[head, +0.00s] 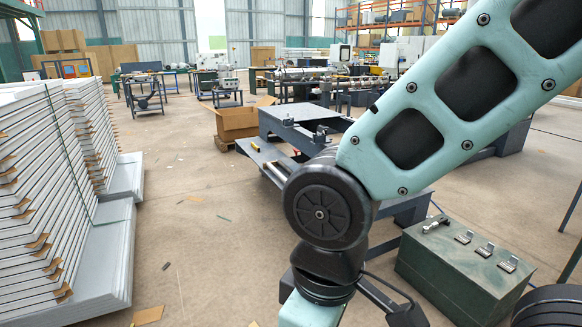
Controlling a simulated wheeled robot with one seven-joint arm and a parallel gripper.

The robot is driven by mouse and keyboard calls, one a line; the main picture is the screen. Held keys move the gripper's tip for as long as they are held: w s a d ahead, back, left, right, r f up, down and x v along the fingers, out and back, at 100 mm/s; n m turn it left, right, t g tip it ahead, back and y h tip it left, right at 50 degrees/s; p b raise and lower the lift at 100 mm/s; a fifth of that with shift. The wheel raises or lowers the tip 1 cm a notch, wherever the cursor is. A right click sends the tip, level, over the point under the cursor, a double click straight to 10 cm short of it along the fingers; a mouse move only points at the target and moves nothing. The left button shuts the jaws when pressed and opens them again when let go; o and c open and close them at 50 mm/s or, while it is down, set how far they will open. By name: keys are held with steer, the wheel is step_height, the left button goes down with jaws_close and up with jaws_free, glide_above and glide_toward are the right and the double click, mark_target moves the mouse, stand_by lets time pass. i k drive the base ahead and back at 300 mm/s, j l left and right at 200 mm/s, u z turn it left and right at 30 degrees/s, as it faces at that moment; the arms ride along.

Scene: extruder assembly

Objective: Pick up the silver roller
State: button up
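A dark green box (464,264) stands on the floor at the lower right, beside my arm. A small silver piece (437,222) lies on the left part of its top; it looks rounded and may be the silver roller, but it is too small to be sure. My arm crosses the right half of the view and bends down at a dark joint. My gripper is below the picture's edge and cannot be seen.
Several small metal parts (485,250) sit in a row on the box top. A dark grey metal stand (301,135) is behind my arm. An open cardboard box (238,122) is beside it. Stacked pale panels (45,180) fill the left. The floor between is mostly clear.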

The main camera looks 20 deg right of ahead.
mark_target(274, 170)
steer(key=i+l+z, duration=0.1)
steer(key=i+l, duration=0.15)
steer(key=i, duration=0.3)
steer(key=i+l+z, duration=0.1)
steer(key=i, duration=0.45)
steer(key=i+l+z, duration=0.1)
steer(key=i+l, duration=0.15)
steer(key=i, duration=0.3)
steer(key=i+l+z, duration=0.1)
steer(key=i, duration=0.5)
steer(key=i+j+u, duration=0.1)
steer(key=i+j, duration=0.2)
steer(key=i, duration=0.25)
steer(key=i+j, duration=0.25)
steer(key=i, duration=0.3)
steer(key=i+j+u, duration=0.15)
steer(key=i, duration=0.4)
steer(key=i+j+u, duration=0.1)
steer(key=i+j, duration=0.2)
steer(key=i, duration=0.3)
